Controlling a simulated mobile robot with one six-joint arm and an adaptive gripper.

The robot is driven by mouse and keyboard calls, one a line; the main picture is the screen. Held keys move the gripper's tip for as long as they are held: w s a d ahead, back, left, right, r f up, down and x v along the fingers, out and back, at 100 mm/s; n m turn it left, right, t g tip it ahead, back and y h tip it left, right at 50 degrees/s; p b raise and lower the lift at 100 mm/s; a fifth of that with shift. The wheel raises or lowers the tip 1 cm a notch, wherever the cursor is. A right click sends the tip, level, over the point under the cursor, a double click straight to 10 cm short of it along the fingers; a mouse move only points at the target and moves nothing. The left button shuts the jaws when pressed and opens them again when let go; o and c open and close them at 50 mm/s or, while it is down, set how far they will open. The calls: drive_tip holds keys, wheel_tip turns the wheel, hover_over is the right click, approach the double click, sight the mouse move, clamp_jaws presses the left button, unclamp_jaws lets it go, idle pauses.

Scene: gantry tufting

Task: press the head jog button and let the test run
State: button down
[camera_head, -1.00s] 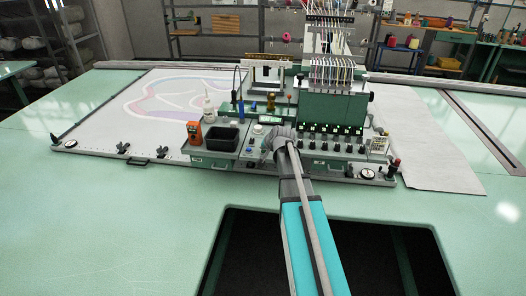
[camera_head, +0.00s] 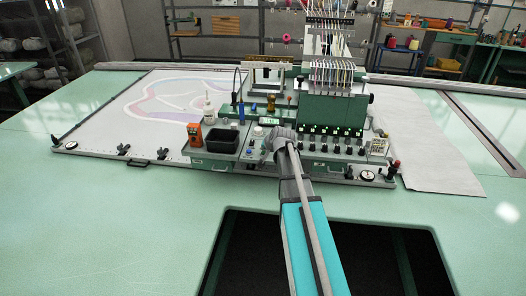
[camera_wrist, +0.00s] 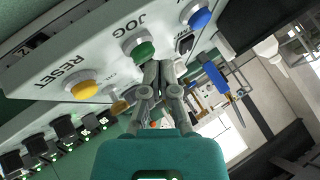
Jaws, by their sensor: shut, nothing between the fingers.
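In the wrist view the green JOG button (camera_wrist: 143,50) sits on the grey panel (camera_wrist: 112,62), between the yellow RESET button (camera_wrist: 84,90) and a blue button (camera_wrist: 199,18). My gripper (camera_wrist: 158,68) is shut and empty. Its fingertips overlap the lower right edge of the JOG button; I cannot tell whether they touch it. In the head view my wrist hides the fingertips and the button in front of the tufting machine (camera_head: 333,110). A small display (camera_head: 269,120) behind the panel glows green.
A black bin (camera_head: 222,141), an orange device (camera_head: 194,134) and a white bottle (camera_head: 209,110) stand left of the panel. A row of black knobs (camera_head: 332,148) lies to the right. The pale green table (camera_head: 110,210) has a dark opening (camera_head: 330,255) in front.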

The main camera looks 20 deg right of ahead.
sight(264, 153)
drive_tip(key=shift+r+p, duration=0.35)
drive_tip(key=shift+r, duration=0.15)
wheel_tip(264, 153, up, 5)
drive_tip(key=p, duration=0.5)
idle(0.3)
idle(0.8)
drive_tip(key=s+a+f+n+g+b, duration=0.1)
drive_tip(key=s+a+f+n+g, duration=0.3)
drive_tip(key=s+a, duration=0.7)
drive_tip(key=s+a+f+n+g+b, duration=0.2)
drive_tip(key=s+a+f+n+g, duration=0.2)
drive_tip(key=s+a, duration=0.8)
drive_tip(key=shift+s+f+n+g, duration=0.35)
drive_tip(key=shift+s+g, duration=0.25)
drive_tip(key=shift+s, duration=0.6)
idle(2.2)
